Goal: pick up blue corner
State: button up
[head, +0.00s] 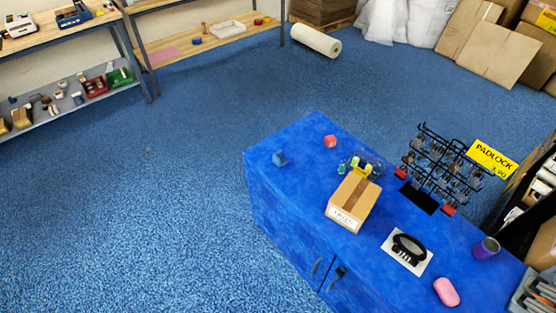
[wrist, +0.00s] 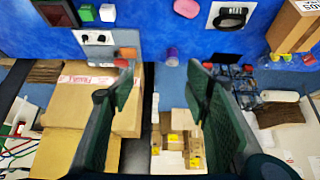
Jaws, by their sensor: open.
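The blue corner (head: 279,158) is a small blue block-like piece on the blue counter top (head: 300,135), near its far left corner in the head view. It stands apart from other things and is close in colour to the counter. I cannot make it out in the wrist view. My gripper (wrist: 164,70) shows only in the wrist view, with its two dark fingers spread wide and nothing between them. It is not in the head view, and it is not at the blue corner.
On the counter are a red piece (head: 330,141), a carton (head: 353,201), a padlock rack (head: 440,165), a black handle-like item on white card (head: 408,249), a pink bar (head: 446,292) and a purple cup (head: 486,248). The counter around the blue corner is clear.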

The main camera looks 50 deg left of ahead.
jog(key=w+a+r+n+g+y, duration=0.1)
jog(key=w+a+r+n, duration=0.15)
jog(key=w+a, duration=0.55)
jog(key=w+a+r+n+g, duration=0.1)
jog(key=w+a+r+n, duration=0.3)
jog(key=a, duration=0.6)
jog(key=w+a+f+n+g, duration=0.1)
jog(key=w+a+f, duration=0.1)
jog(key=a, duration=0.6)
jog(key=w+a+f+n+g, duration=0.1)
jog(key=w+a+f, duration=0.15)
jog(key=a, duration=0.45)
jog(key=w+a+f+n, duration=0.1)
jog(key=w+a+f, duration=0.15)
jog(key=a, duration=0.55)
jog(key=n+g+h+p, duration=0.1)
jog(key=n+g+p, duration=0.15)
jog(key=n, duration=0.55)
send_over(279, 151)
jog(key=b, duration=0.1)
jog(key=shift+g, duration=0.25)
notch_tip(279, 151, down, 24)
jog(key=shift+r, duration=0.15)
jog(key=shift+s+a+f, duration=0.25)
jog(key=shift+s, duration=0.15)
